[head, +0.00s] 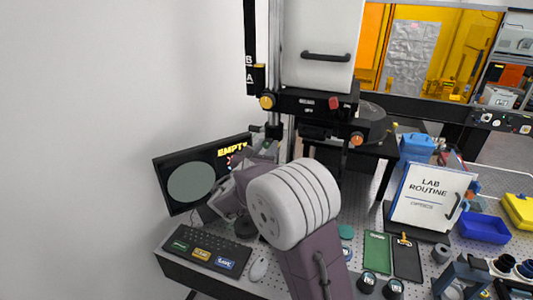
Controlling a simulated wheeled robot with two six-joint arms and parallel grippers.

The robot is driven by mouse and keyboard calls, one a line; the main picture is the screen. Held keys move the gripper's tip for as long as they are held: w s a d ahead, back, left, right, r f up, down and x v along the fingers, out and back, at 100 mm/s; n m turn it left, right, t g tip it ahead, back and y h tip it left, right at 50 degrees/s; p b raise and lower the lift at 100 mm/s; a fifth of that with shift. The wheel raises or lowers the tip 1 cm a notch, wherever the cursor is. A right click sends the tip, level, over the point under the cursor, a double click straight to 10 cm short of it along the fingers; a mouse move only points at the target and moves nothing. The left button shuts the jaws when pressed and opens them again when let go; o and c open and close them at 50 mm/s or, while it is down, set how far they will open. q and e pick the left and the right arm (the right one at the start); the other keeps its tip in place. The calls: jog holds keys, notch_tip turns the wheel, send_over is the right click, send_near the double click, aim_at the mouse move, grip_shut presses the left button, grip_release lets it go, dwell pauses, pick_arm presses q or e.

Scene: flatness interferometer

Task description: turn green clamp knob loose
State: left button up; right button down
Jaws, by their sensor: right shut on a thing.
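My right gripper (266,150) is small and partly hidden behind my own wrist, in front of the monitor's right edge and beside the lower part of the instrument's upright column (275,60). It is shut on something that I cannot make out. I cannot pick out a green clamp knob; the spot at the jaws is too small and covered. A yellow knob (267,101), a red knob (333,103) and an orange knob (357,139) show on the instrument. My left gripper is not in view.
On the right are a "LAB ROUTINE" board (432,193), green (376,250) and black trays, a blue bin (484,228) and a yellow case (519,211).

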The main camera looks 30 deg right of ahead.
jog(key=m+b, duration=1.3)
jog(key=b, duration=0.7)
jog(key=shift+f, duration=0.2)
jog(key=shift+r+m+b, duration=0.2)
jog(key=shift+m+b, duration=1.15)
jog(key=shift+m, duration=0.05)
jog(key=c, duration=1.1)
grip_release()
jog(key=shift+s+a, duration=0.1)
jog(key=shift+a, duration=0.15)
jog(key=b+v, duration=0.2)
jog(key=v, duration=0.6)
jog(key=shift+s+a, duration=0.2)
